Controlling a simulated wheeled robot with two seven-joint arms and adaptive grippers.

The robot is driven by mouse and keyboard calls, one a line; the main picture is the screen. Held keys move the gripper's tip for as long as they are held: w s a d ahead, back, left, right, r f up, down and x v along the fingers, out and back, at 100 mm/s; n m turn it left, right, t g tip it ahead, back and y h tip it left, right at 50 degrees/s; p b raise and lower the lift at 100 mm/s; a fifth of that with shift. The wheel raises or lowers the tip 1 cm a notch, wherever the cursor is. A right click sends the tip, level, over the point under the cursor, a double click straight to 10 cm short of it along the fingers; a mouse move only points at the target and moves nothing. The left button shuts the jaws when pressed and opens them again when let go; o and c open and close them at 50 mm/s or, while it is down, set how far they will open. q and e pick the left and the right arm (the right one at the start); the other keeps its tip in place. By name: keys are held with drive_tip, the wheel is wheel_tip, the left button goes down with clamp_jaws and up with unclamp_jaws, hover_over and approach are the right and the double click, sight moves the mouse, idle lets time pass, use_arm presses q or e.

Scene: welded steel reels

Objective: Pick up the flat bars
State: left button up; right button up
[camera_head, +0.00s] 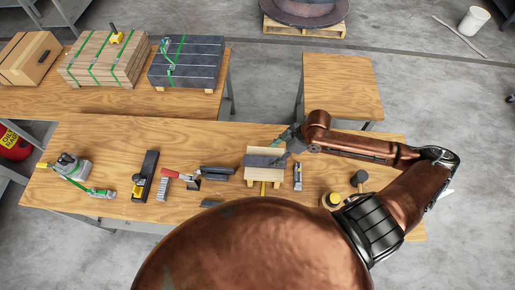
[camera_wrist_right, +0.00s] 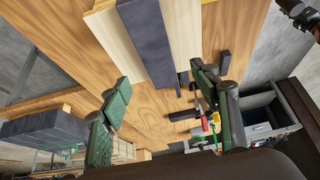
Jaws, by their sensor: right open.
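A dark grey flat bar (camera_head: 262,161) lies across a pale wooden block (camera_head: 254,174) on the front wooden table. In the right wrist view the dark bar (camera_wrist_right: 148,38) runs along the pale wood (camera_wrist_right: 112,38). Two more dark flat pieces lie on the table, one left of the block (camera_head: 217,173) and one right of it (camera_head: 298,176). My right gripper (camera_head: 286,147) is at the right end of the bar on the block. My left gripper is not in view.
The front table (camera_head: 110,130) also holds a black-and-yellow tool (camera_head: 145,176), a red-handled brush (camera_head: 178,176), a strapping tool (camera_head: 70,165) and a yellow-topped can (camera_head: 332,200). A strapped grey stack (camera_head: 186,64) stands on the back table. The small table (camera_head: 340,85) is bare.

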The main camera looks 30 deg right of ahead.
sight(266, 160)
drive_tip(key=shift+a+f, duration=0.2)
drive_tip(key=shift+f, duration=0.15)
drive_tip(key=shift+s+a+f, duration=0.1)
drive_tip(key=shift+a+f, duration=0.1)
drive_tip(key=shift+f, duration=0.05)
drive_tip(key=f, duration=0.1)
drive_tip(key=w, duration=0.1)
drive_tip(key=f+p, duration=0.1)
drive_tip(key=shift+w+a+f, duration=0.15)
drive_tip(key=shift+a+f, duration=0.15)
drive_tip(key=shift+f, duration=0.05)
drive_tip(key=x, duration=0.3)
drive_tip(key=shift+d+f+p, duration=0.15)
drive_tip(key=shift+p, duration=0.2)
drive_tip(key=c, duration=0.6)
clamp_jaws()
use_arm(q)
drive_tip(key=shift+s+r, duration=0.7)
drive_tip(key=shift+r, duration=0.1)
